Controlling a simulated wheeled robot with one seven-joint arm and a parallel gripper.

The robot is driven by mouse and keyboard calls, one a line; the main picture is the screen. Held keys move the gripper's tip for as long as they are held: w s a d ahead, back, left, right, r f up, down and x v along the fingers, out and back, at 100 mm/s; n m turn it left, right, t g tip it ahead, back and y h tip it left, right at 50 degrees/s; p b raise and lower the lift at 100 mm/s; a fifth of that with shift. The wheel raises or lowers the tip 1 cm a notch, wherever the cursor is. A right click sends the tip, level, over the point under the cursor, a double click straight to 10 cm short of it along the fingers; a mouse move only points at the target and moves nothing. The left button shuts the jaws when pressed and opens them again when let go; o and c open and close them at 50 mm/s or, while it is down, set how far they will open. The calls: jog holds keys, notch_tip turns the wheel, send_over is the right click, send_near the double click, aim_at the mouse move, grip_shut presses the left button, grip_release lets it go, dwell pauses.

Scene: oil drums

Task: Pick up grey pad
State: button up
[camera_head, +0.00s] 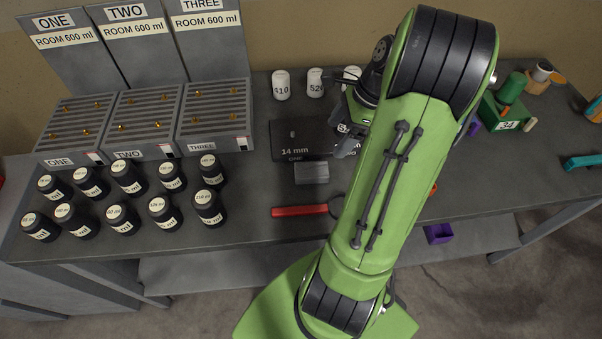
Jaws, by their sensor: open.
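A small grey pad (311,172) lies on the dark table top, just in front of a black plate marked 14 mm (290,146). My gripper (343,148) is above the right part of the black plate, to the right of and a little behind the pad. It is open and mostly hidden by my green arm; its fingertips show only in part. The pad looks apart from the gripper, and nothing shows between the jaws.
A red-handled tool (300,211) lies in front of the pad. Several black jars (122,177) and grey racks (133,120) stand at left. White jars (281,85) stand behind the plate. A green container (505,112) is at right.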

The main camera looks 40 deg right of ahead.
aim_at(313, 169)
jog(key=b+x, duration=0.4)
jog(key=x, duration=1)
jog(key=shift+a+f, duration=0.1)
jog(key=shift+f, duration=0.15)
jog(key=shift+s+r, duration=0.1)
jog(key=c, duration=1.1)
